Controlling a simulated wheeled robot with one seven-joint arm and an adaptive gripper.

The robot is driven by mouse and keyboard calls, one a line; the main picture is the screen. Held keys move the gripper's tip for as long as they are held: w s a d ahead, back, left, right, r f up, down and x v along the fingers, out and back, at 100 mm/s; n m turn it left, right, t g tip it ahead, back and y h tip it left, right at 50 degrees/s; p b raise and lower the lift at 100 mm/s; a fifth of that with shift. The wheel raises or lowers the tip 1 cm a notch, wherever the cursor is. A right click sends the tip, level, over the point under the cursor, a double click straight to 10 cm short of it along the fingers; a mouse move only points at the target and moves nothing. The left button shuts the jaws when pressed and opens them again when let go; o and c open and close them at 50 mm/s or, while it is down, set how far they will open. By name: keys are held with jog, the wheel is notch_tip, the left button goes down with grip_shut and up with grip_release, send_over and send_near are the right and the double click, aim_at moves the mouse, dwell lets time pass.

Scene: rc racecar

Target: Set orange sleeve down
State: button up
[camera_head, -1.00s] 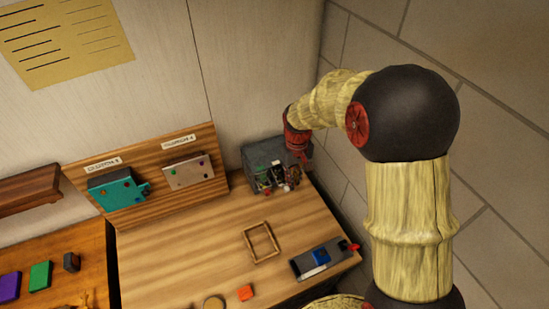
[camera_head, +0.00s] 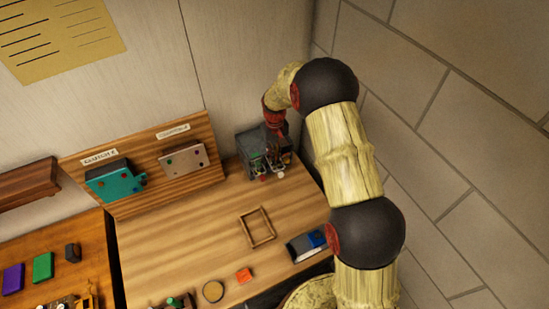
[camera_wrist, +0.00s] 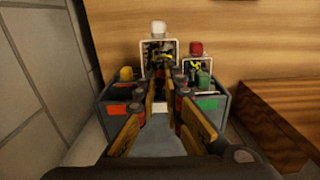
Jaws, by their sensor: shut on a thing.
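My gripper (camera_wrist: 164,82) is over the grey box (camera_head: 250,140) at the back right of the bench; it also shows in the head view (camera_head: 275,138). Its fingers are close together on something that I cannot make out clearly. Straight beyond the fingertips is a white-framed piece (camera_wrist: 158,48) with a white knob. An orange patch (camera_wrist: 118,109) shows on the box's left part and a green patch (camera_wrist: 207,103) on its right part. I cannot tell which piece is the orange sleeve. A small orange block (camera_head: 244,274) lies apart on the bench.
A red-capped piece (camera_wrist: 196,56) stands in the box's right part. A wooden frame (camera_head: 257,227) and a blue-and-dark block (camera_head: 306,245) lie on the bench. A brick wall (camera_head: 450,130) is close on the right. The bench's middle left is clear.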

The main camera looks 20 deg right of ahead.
aim_at(275, 164)
jog(key=shift+w+f, duration=0.25)
jog(key=shift+f, duration=0.2)
notch_tip(275, 164, down, 3)
jog(key=shift+w+r+p, duration=0.1)
jog(key=shift+p, duration=0.45)
jog(key=shift+o, duration=0.9)
jog(key=shift+f, duration=0.2)
jog(key=shift+o, duration=0.9)
